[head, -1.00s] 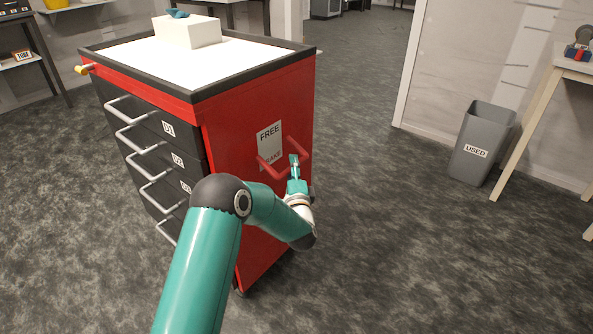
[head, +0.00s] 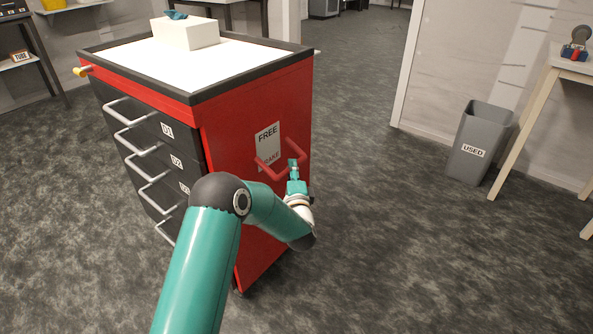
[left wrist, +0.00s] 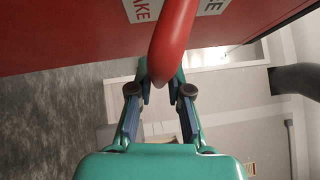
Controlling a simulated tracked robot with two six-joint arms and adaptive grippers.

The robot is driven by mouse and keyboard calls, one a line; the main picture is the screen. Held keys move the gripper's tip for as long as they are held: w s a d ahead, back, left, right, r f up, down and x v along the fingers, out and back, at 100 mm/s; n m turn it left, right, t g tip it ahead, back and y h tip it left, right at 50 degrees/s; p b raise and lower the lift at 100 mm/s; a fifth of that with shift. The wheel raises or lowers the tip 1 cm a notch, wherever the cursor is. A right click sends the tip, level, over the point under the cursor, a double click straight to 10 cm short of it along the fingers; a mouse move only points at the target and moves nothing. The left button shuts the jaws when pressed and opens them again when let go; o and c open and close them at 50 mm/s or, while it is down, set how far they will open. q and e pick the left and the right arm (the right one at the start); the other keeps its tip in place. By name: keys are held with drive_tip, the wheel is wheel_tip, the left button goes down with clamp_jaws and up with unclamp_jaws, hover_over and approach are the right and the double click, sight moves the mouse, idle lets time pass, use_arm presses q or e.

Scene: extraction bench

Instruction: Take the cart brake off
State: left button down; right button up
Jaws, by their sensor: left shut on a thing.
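The red cart (head: 256,120) shows its side panel with a white sign (head: 267,135) reading FREE above and BRAKE, partly covered, below. A red bar-shaped brake handle (head: 265,169) sticks out from the panel in front of the sign's lower part. My left gripper (head: 293,163) is at the handle's outer right part, shut on it. In the left wrist view the handle (left wrist: 172,45) comes down between the fingertips of the gripper (left wrist: 161,88). The fingers hide part of the grip. My right gripper is not in view.
The cart has several drawers with metal handles (head: 130,112) on its left face, and a white box (head: 186,33) on top. A grey bin (head: 490,125) marked USED stands at the right beside a table (head: 545,75). The floor between cart and bin is clear.

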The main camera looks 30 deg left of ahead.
use_arm(q)
drive_tip(key=shift+a+r+n+p, duration=0.3)
drive_tip(key=shift+r+n+p, duration=0.1)
drive_tip(key=shift+r+p, duration=0.15)
drive_tip(key=shift+r+g+p, duration=0.4)
drive_tip(key=shift+r+p, duration=0.1)
drive_tip(key=shift+p, duration=0.1)
wheel_tip(320, 180, up, 5)
drive_tip(key=n+g+h+p, duration=0.2)
drive_tip(key=n+h+p, duration=0.2)
drive_tip(key=p, duration=0.7)
drive_tip(key=shift+f+g, duration=0.1)
drive_tip(key=shift+g, duration=0.3)
drive_tip(key=shift+d+n+p, duration=0.1)
drive_tip(key=shift+n+p, duration=0.3)
drive_tip(key=shift+p, duration=0.15)
drive_tip(key=shift+w+r+p, duration=0.1)
drive_tip(key=shift+r+p, duration=0.2)
drive_tip(key=shift+p, duration=0.25)
drive_tip(key=c, duration=1.2)
unclamp_jaws()
drive_tip(key=shift+r, duration=0.1)
drive_tip(key=shift+o, duration=0.5)
